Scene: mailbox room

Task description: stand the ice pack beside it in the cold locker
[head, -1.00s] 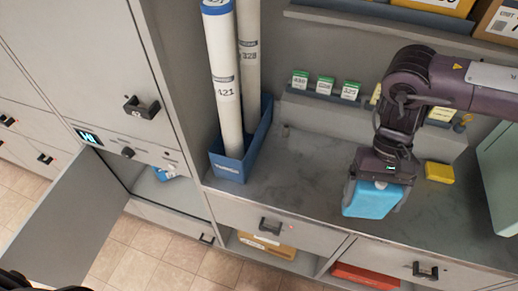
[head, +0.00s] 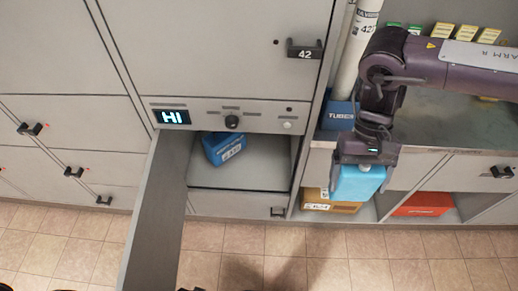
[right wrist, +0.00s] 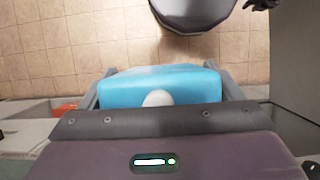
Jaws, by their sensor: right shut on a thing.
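The light blue ice pack (head: 357,184) hangs below my right gripper (head: 362,172), which is shut on it. It also shows in the right wrist view (right wrist: 160,84), between the two fingers, with a pale round spot on its near face. The cold locker (head: 240,172) is open at the centre of the head view, left of the ice pack and apart from it. A darker blue box with a white label (head: 223,147) lies tilted inside, toward the back left. My left gripper is not in view.
The open locker door (head: 155,225) sticks out at the locker's left. A control panel with a lit display (head: 172,117) is above the opening. Shelves under the counter hold a cardboard box (head: 330,205) and a red item (head: 424,204). The floor in front is clear.

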